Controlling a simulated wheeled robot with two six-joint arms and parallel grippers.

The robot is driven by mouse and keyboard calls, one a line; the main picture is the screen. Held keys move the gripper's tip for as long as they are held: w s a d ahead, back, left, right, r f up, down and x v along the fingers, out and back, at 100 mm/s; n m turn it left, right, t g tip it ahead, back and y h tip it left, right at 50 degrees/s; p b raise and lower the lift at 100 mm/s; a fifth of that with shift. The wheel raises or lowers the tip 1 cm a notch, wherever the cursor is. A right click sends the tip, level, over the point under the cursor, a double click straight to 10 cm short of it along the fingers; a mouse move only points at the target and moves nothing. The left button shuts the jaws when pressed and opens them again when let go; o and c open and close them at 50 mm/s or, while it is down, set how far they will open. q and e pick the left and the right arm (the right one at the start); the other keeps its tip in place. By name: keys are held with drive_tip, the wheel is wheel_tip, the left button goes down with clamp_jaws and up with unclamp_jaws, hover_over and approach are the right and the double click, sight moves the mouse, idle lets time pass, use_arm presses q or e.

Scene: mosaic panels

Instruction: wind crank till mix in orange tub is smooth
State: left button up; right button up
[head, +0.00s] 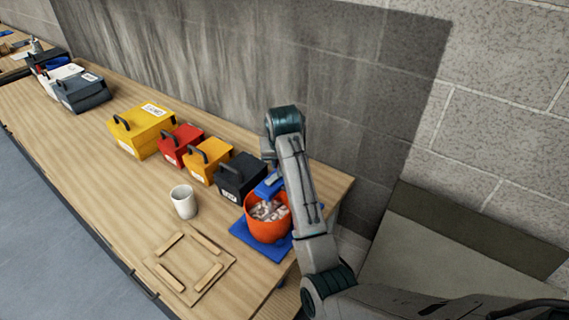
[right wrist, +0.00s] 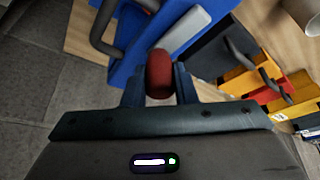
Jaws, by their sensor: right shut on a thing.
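The orange tub (head: 253,229) stands on a blue base (head: 243,237) at the right end of the bench. The mix (head: 268,211) in it looks lumpy, with pale and brownish bits. A blue mixer part (head: 269,188) rises above the tub's back edge, partly hidden by my right arm. In the right wrist view, my right gripper (right wrist: 160,82) is shut on the red crank knob (right wrist: 159,68), with a finger on each side. The blue stand (right wrist: 130,62) is just beyond it. My right gripper is hidden behind the arm in the head view. My left gripper is not in view.
Black (head: 240,177), orange (head: 209,160), red (head: 181,145) and yellow (head: 141,130) handled boxes line up left of the tub. A white cup (head: 184,202) and a wooden frame of strips (head: 190,266) are in front. The bench (head: 100,170) is clear at front left.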

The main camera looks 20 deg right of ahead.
drive_tip(key=n, duration=0.2)
drive_tip(key=w+a+n+y, duration=0.1)
drive_tip(key=n+y, duration=0.1)
drive_tip(key=n, duration=0.1)
drive_tip(key=shift+w+a+n, duration=0.3)
drive_tip(key=shift+w+a, duration=0.1)
drive_tip(key=shift+s+a+n+g+y, duration=0.1)
drive_tip(key=shift+a+n+g+y, duration=0.7)
drive_tip(key=shift+n, duration=1.45)
drive_tip(key=shift+s+a+n+g+y, duration=0.1)
drive_tip(key=shift+a+n+g+y, duration=0.4)
drive_tip(key=shift+a+n, duration=1.2)
drive_tip(key=shift+s+a+n+g+y, duration=0.1)
drive_tip(key=shift+a+n+g+y, duration=0.5)
drive_tip(key=shift+n, duration=2.15)
drive_tip(key=shift+d, duration=0.15)
drive_tip(key=o, duration=1)
